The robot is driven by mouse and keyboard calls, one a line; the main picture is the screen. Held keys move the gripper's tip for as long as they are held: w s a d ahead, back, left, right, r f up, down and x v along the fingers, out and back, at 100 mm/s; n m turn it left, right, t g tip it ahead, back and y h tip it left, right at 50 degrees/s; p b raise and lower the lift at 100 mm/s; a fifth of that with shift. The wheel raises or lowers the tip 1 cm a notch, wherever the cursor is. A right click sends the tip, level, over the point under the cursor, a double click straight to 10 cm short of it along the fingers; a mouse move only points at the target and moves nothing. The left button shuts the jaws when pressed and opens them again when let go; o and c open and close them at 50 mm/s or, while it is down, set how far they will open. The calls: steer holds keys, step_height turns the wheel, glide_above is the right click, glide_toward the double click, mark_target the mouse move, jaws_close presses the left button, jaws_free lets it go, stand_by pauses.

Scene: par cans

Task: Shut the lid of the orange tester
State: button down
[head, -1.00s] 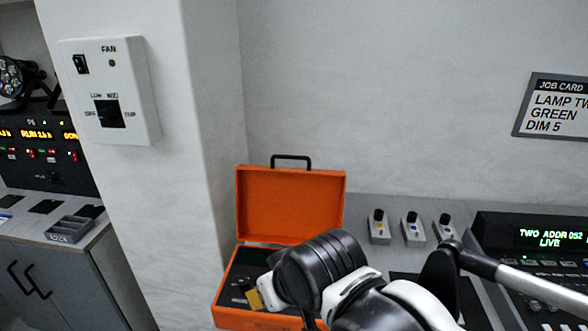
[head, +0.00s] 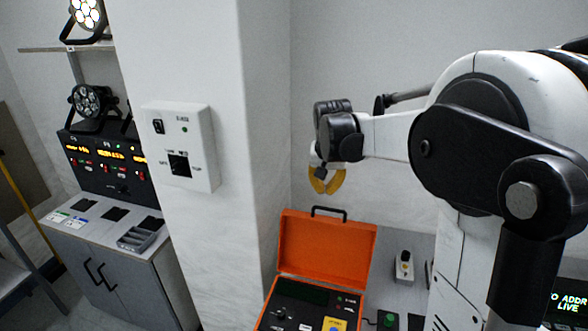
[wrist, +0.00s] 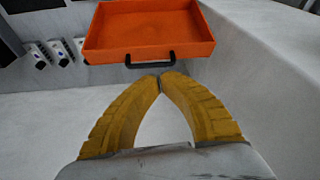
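The orange tester's lid (head: 326,250) stands open and upright at the back of its case in the head view, with a black handle (head: 328,211) on its top edge. The tester's dark panel (head: 300,308) lies uncovered in front of the lid, cut off by the frame's bottom. My gripper (head: 327,190) is above the lid's handle, apart from it. In the wrist view the lid (wrist: 150,32) shows with its handle (wrist: 150,60) just beyond my yellow fingertips (wrist: 162,80). The fingertips meet with nothing between them.
A white pillar (head: 195,240) with a fan switch box (head: 180,147) stands left of the tester. A small grey switch unit (head: 404,267) sits right of it on the counter. A wall is behind. A console with a lit display (head: 572,305) is at far right.

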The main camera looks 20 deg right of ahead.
steer(key=w+d+m+g+p, duration=0.1)
steer(key=w+d+m+p, duration=0.1)
steer(key=w+d+p, duration=0.4)
steer(key=s+d+b+x, duration=0.1)
steer(key=s+b+x, duration=0.15)
steer(key=x, duration=0.75)
steer(key=shift+s+a, duration=0.95)
steer(key=shift+a, duration=0.3)
steer(key=shift+s+a, duration=0.1)
